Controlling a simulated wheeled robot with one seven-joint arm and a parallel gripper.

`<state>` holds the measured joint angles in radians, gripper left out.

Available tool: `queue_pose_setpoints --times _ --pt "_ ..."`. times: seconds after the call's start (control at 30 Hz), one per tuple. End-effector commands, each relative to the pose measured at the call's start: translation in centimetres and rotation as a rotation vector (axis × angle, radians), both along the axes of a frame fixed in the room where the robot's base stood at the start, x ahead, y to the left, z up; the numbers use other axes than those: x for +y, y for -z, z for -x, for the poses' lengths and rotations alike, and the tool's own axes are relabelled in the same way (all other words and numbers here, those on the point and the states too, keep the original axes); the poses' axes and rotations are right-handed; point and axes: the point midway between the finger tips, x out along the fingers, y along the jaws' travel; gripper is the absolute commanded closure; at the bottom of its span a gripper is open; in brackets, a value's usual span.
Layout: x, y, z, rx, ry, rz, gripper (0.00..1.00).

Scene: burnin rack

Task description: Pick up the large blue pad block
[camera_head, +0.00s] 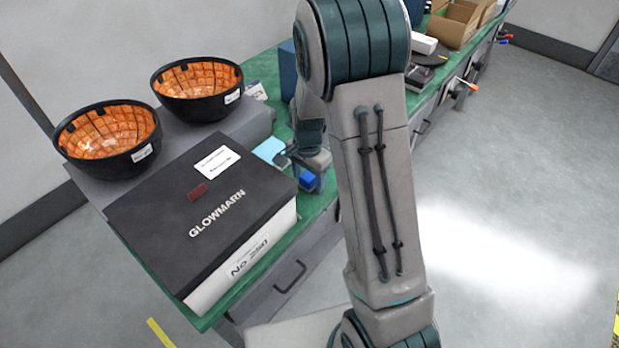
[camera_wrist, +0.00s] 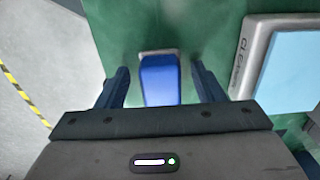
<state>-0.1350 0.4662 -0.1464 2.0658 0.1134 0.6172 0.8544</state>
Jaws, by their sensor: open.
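A blue block (camera_wrist: 160,80) with a pale grey far end lies on the green bench top, as the wrist view shows. It also shows in the head view as a small blue patch (camera_head: 308,181), partly hidden by my gripper. My gripper (camera_wrist: 160,70) is open, with one dark blue finger on each side of the block and a visible gap on both sides. I cannot tell how far the fingertips are above the bench. In the head view my gripper (camera_head: 309,166) is over the bench, just right of the black box.
The black GLOWMARN box (camera_head: 198,205) and two black bowls with orange insides (camera_head: 107,139) (camera_head: 198,88) stand left. A dark blue box (camera_head: 288,70) stands behind.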

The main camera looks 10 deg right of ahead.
Motion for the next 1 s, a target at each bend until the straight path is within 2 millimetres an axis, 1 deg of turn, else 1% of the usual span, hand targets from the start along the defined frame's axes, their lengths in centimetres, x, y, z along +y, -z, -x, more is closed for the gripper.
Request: queue_pose_setpoints --times 0.13,0.17,0.2,0.27,0.3,0.6,0.73,0.87,0.97,1.0 --pt "0.0 0.0 0.0 0.000 0.000 0.000 0.38" --pt "0.0 0.0 0.0 0.000 0.000 0.000 0.44" --pt "0.0 0.0 0.0 0.000 0.000 0.000 0.55" --pt "0.0 0.0 0.0 0.000 0.000 0.000 0.72" --pt "0.0 0.0 0.0 0.000 0.000 0.000 0.83" --pt "0.0 -0.1 0.0 -0.001 0.000 -0.001 0.83" --pt "0.0 -0.6 -0.1 -0.002 -0.001 0.000 0.83" --pt "0.0 -1.8 -0.1 -0.004 -0.001 -0.001 0.83" --pt "0.0 -3.5 -0.1 -0.006 -0.002 -0.001 0.83" --pt "0.0 -4.3 -0.1 -0.007 -0.002 0.000 0.83"
